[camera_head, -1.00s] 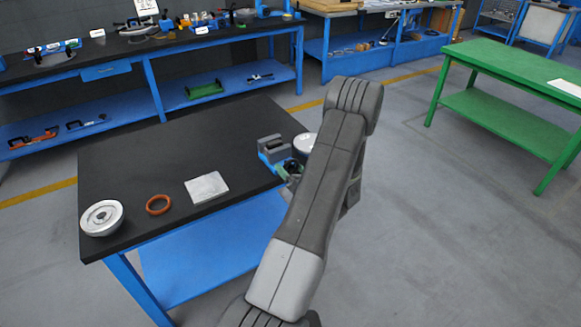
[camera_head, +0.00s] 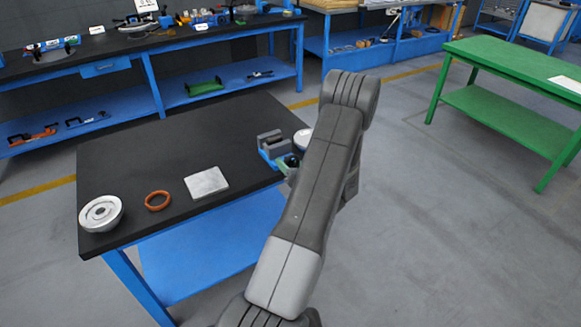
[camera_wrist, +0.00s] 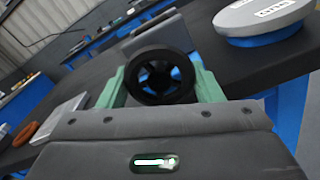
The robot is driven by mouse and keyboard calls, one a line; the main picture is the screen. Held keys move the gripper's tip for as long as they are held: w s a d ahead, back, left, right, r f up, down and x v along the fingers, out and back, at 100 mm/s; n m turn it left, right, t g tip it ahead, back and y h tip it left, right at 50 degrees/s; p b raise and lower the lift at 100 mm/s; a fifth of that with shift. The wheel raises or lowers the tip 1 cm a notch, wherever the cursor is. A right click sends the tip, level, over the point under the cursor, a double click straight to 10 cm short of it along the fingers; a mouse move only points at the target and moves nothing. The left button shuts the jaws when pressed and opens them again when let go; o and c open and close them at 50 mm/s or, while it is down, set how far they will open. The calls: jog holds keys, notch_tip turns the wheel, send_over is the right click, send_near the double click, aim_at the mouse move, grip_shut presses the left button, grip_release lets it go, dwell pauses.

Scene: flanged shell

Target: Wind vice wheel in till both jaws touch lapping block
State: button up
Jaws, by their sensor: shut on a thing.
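The vice (camera_head: 266,156), blue with grey upright jaws (camera_head: 269,138), stands near the right end of the black-topped table. My arm partly covers it in the head view. In the wrist view its black, spoked wheel (camera_wrist: 160,55) faces me, with a grey jaw (camera_wrist: 150,38) behind. My gripper (camera_wrist: 160,84) has its green fingers on either side of the wheel rim, shut on it. The lapping block cannot be told apart from the jaws, and whether both jaws touch it cannot be seen.
On the table (camera_head: 140,160) are a round silver part (camera_head: 101,213), an orange ring (camera_head: 158,200) and a light grey plate (camera_head: 206,182). A white-topped round thing (camera_wrist: 262,16) stands close right of the wheel. The table's left rear is clear.

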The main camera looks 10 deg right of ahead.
jog(key=shift+n+b, duration=0.35)
jog(key=shift+n, duration=0.05)
jog(key=o, duration=0.9)
jog(key=b+v, duration=0.2)
jog(key=v, duration=1.2)
jog(key=shift+w, duration=0.1)
jog(key=shift+o, duration=0.3)
